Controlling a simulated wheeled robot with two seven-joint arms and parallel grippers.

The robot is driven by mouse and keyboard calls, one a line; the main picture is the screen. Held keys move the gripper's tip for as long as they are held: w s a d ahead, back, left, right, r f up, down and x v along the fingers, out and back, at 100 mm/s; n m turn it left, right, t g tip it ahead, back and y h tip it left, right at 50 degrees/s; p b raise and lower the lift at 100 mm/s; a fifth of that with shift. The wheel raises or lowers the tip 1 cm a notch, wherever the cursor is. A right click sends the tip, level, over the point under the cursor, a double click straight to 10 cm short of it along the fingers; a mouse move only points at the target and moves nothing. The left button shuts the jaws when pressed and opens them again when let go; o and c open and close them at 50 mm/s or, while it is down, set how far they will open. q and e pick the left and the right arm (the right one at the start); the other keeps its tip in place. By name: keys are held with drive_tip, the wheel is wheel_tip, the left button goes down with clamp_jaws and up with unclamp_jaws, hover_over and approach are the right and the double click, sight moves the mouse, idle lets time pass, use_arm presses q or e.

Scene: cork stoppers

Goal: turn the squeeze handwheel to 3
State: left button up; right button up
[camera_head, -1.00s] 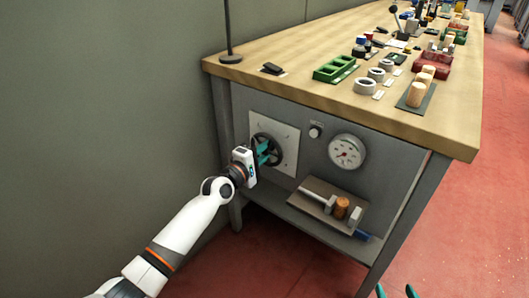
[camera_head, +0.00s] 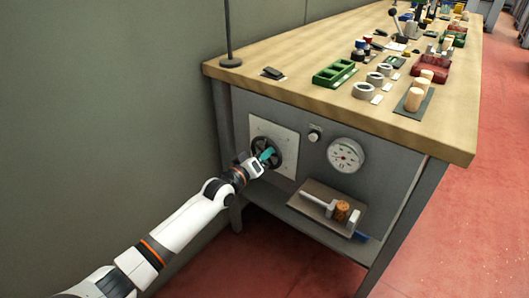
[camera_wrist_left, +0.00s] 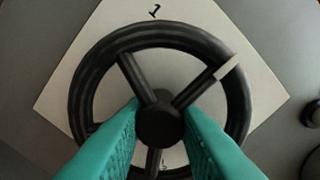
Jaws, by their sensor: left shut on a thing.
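The squeeze handwheel (camera_head: 262,150) is a black wheel with three spokes on a white square plate (camera_head: 287,137) on the bench's grey front panel. The wheel fills much of the left wrist view (camera_wrist_left: 85,85). A white mark (camera_wrist_left: 228,68) sits on its rim at the upper right there. The digit 1 (camera_wrist_left: 155,12) shows on the plate above the wheel. Another digit below is mostly hidden, and I see no readable 3. My left gripper (camera_head: 267,154) has its teal fingers (camera_wrist_left: 158,120) on either side of the hub and lower spoke, shut on the handwheel. My right gripper is out of view.
A round gauge (camera_head: 346,155) and a small knob (camera_head: 314,136) are right of the plate. A low shelf (camera_head: 300,228) carries a board (camera_head: 322,192) with a cork-coloured piece. Trays and rings stand on the wooden bench top (camera_head: 300,100). A green-grey wall (camera_head: 110,110) is at the left.

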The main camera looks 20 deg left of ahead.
use_arm(q)
drive_tip(key=m+p, duration=0.1)
drive_tip(key=m, duration=0.3)
drive_tip(key=shift+m+p, duration=0.3)
drive_tip(key=shift+p, duration=0.1)
drive_tip(key=shift+m, duration=0.5)
drive_tip(key=m+p, duration=0.2)
drive_tip(key=m, duration=0.2)
drive_tip(key=shift+f+m, duration=0.1)
drive_tip(key=shift+m, duration=1)
drive_tip(key=m+p, duration=0.1)
drive_tip(key=m, duration=0.1)
drive_tip(key=shift+m, duration=2.2)
drive_tip(key=m, duration=0.4)
drive_tip(key=shift+f, duration=0.1)
drive_tip(key=m, duration=0.2)
drive_tip(key=shift+m, duration=0.3)
drive_tip(key=shift+m+b, duration=0.4)
drive_tip(key=shift+m, duration=0.4)
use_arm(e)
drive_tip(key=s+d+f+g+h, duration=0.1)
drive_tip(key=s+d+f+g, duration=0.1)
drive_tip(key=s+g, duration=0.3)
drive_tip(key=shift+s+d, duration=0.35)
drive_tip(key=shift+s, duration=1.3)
